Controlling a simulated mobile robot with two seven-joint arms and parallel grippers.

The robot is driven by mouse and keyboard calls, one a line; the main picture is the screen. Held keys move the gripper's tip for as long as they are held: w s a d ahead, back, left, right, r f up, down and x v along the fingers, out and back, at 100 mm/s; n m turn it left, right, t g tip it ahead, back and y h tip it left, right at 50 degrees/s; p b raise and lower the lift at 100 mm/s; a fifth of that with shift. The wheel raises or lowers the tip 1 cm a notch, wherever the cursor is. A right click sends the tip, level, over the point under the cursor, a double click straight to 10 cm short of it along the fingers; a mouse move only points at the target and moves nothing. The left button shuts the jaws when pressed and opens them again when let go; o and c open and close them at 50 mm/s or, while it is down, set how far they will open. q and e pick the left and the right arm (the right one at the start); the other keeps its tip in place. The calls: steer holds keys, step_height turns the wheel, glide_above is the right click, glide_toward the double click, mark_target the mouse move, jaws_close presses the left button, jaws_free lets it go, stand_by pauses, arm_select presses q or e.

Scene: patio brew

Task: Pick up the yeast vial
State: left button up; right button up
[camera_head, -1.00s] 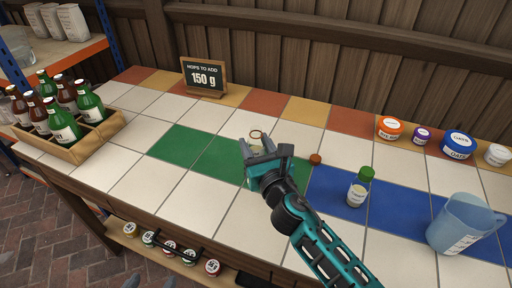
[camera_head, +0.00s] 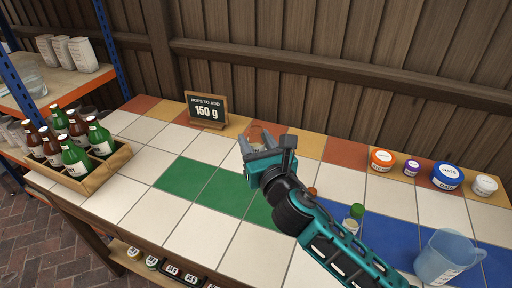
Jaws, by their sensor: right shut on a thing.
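My right gripper (camera_head: 264,150) is shut on a small open-topped glass vessel (camera_head: 261,136) with a pale rim, over the back part of the tiled bench. The jaws hide most of the vessel, and I cannot read any label on it. A small clear vial with a green cap (camera_head: 356,211) stands on the blue tiles, partly hidden behind my right forearm. I cannot tell from the labels which one is the yeast vial. A small orange-brown cap (camera_head: 312,191) lies on the tiles beside my wrist. My left gripper is out of view.
A wooden crate of bottles (camera_head: 108,171) stands at left. A "HOPS TO ADD 150 g" sign (camera_head: 206,110) stands at the back. Several lidded tubs, including a blue one (camera_head: 447,176), and a blue jug (camera_head: 447,259) are at right. The green tiles (camera_head: 185,176) are clear.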

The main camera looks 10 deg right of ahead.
steer(key=shift+r+p, duration=0.4)
steer(key=shift+r, duration=0.95)
